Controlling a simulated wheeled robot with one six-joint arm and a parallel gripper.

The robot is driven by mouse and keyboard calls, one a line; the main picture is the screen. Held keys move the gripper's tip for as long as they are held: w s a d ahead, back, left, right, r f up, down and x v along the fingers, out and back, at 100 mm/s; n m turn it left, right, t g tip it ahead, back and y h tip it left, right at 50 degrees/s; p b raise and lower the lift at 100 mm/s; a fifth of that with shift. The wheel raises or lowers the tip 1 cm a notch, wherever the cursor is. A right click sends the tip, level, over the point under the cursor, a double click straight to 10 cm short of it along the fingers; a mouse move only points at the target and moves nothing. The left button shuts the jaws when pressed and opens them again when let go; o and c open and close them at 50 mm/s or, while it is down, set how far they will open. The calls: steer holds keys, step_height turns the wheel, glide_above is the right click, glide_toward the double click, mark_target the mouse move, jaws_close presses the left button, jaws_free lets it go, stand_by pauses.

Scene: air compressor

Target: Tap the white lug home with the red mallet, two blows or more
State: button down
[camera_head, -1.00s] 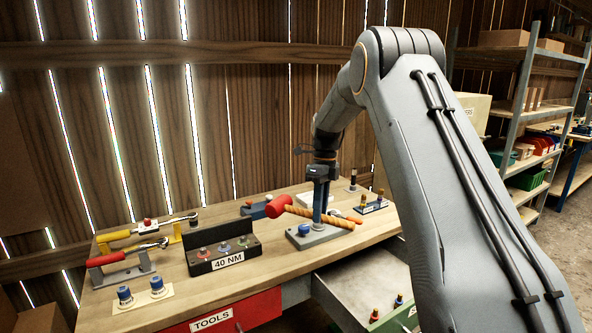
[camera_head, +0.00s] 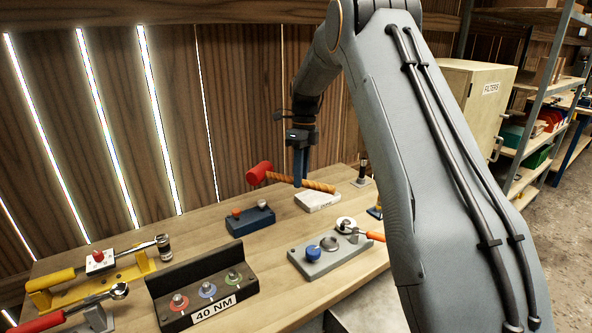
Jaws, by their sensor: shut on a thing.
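My gripper (camera_head: 300,178) is shut on the handle of the red mallet (camera_head: 259,172). The mallet is held up over the back of the bench, its red head to the left and its orange-brown handle pointing right. The mallet is clear of the block. How deep the white piece sits cannot be told.
A dark 40 NM stand (camera_head: 205,289) with coloured sockets and a yellow rack (camera_head: 120,278) are at the left. A small blue block (camera_head: 250,221) and a white box (camera_head: 318,200) lie behind the grey block. An orange-handled tool (camera_head: 373,236) lies beside it. My arm hides the bench's right end.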

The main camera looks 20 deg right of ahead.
steer(key=shift+w+b+x, duration=0.15)
steer(key=shift+b+x, duration=0.4)
steer(key=shift+x, duration=0.4)
steer(key=shift+w+b+x, duration=0.2)
steer(key=shift+b+x, duration=0.3)
steer(key=shift+x, duration=0.45)
steer(key=shift+d+f, duration=0.2)
steer(key=x, duration=0.1)
steer(key=b+x, duration=0.1)
steer(key=x, duration=0.1)
steer(key=w+x, duration=0.1)
steer(key=x, duration=0.1)
steer(key=shift+s+d+f+b, duration=0.1)
steer(key=shift+d+f+b, duration=0.15)
steer(key=shift+f+b, duration=0.15)
steer(key=shift+r, duration=0.15)
steer(key=v, duration=0.1)
steer(key=p+v, duration=0.1)
steer(key=v, duration=0.1)
steer(key=p+v, duration=0.1)
steer(key=shift+s+a+r, duration=0.2)
steer(key=shift+s+r, duration=0.15)
steer(key=shift+r, duration=0.15)
